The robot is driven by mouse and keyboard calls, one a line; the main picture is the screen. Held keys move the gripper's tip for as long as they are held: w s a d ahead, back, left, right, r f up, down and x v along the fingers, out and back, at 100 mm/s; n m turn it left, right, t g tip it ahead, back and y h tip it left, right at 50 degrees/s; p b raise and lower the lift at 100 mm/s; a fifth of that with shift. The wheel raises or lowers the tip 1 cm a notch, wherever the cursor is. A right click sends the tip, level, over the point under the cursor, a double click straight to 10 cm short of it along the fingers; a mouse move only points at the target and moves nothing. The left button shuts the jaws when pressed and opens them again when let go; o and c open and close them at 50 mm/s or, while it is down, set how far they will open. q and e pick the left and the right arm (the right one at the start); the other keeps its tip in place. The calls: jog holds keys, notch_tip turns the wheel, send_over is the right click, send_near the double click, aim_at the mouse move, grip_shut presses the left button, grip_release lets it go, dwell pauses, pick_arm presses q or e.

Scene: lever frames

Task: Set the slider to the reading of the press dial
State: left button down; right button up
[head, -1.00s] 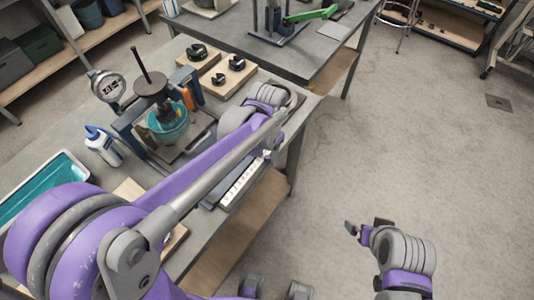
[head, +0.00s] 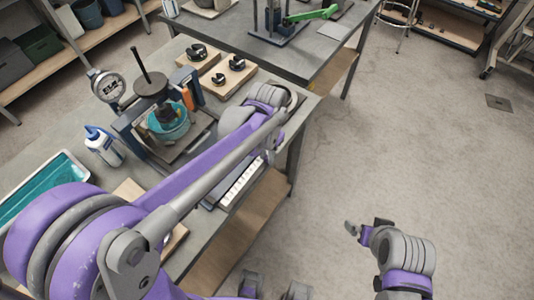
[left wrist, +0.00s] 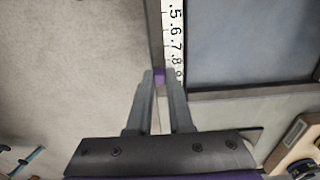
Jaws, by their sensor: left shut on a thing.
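The press dial (head: 107,86) is a round gauge on the press (head: 158,118) at the left of the near table; its reading is too small to make out. The slider's white scale (head: 242,180) lies along the table's front edge, partly behind my left arm. In the left wrist view its printed digits (left wrist: 176,45) run from about 5 down to 8 and beyond. My left gripper (left wrist: 160,76) is shut on a small purple piece, apparently the slider's handle, beside the 8 end. My right gripper (head: 364,229) hangs over bare floor, its fingers too small to judge.
A blue-capped bottle (head: 104,146) and a teal tray (head: 45,187) stand left of the press. Wooden blocks with black knobs (head: 228,76) sit behind my left wrist. A second table (head: 320,62) stands behind.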

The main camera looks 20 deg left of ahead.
aim_at(253, 179)
dwell(0.7)
pick_arm(q)
jog(key=s, duration=0.2)
jog(key=s+a, duration=0.1)
jog(key=s, duration=0.1)
jog(key=s+a, duration=0.1)
jog(key=s, duration=0.1)
jog(key=shift+s+a, duration=0.25)
jog(key=shift+s, duration=0.1)
jog(key=shift+w, duration=0.1)
jog(key=c, duration=0.8)
grip_release()
notch_tip(253, 179, up, 11)
jog(key=shift+f+p, duration=0.1)
jog(key=shift+p, duration=0.55)
